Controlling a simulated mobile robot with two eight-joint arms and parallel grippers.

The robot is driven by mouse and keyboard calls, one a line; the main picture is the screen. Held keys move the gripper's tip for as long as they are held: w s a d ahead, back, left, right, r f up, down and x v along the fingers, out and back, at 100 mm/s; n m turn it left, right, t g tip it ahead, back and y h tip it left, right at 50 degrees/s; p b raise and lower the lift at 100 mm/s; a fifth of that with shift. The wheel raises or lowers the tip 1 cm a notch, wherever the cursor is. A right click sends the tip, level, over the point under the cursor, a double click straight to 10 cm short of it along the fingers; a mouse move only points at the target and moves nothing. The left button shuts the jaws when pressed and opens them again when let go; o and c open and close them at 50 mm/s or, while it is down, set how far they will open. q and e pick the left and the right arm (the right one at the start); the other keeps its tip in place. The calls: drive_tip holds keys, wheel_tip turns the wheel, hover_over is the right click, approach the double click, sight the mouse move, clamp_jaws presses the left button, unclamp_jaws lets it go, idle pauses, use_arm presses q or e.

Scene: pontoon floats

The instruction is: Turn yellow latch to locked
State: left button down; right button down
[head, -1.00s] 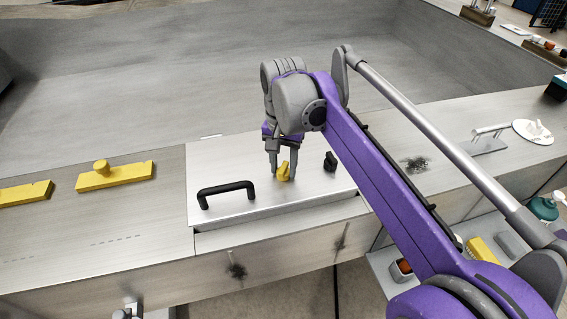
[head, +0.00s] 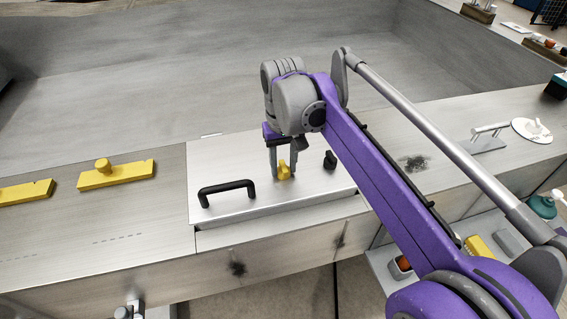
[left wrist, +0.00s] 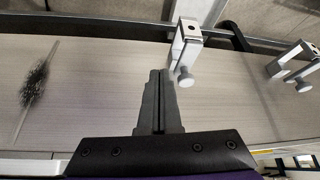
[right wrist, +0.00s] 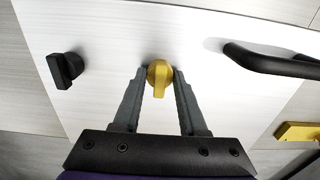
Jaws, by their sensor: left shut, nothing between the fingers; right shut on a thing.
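The yellow latch (head: 284,173) sits on a pale metal lid (head: 222,174), left of a black latch (head: 330,160). In the right wrist view the yellow latch (right wrist: 158,76) has a round base, and its narrow grip points down the picture, towards my gripper's body. My right gripper (head: 283,174) comes from above and is shut on the yellow latch, one finger on each side. My left gripper (left wrist: 159,75) is shut and empty above a brushed metal surface; it is not visible in the head view.
A black handle (head: 227,192) stands on the lid, left of the yellow latch. Yellow blocks (head: 117,177) lie further left. White clamps with knobs (left wrist: 187,50) sit at the surface's edge near my left gripper. A large grey basin (head: 150,75) lies behind the lid.

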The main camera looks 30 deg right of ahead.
sight(283, 166)
idle(0.4)
drive_tip(key=shift+c, duration=2.2)
unclamp_jaws()
wheel_tip(283, 166, up, 11)
drive_tip(key=shift+p, duration=0.4)
drive_tip(key=shift+f, duration=0.15)
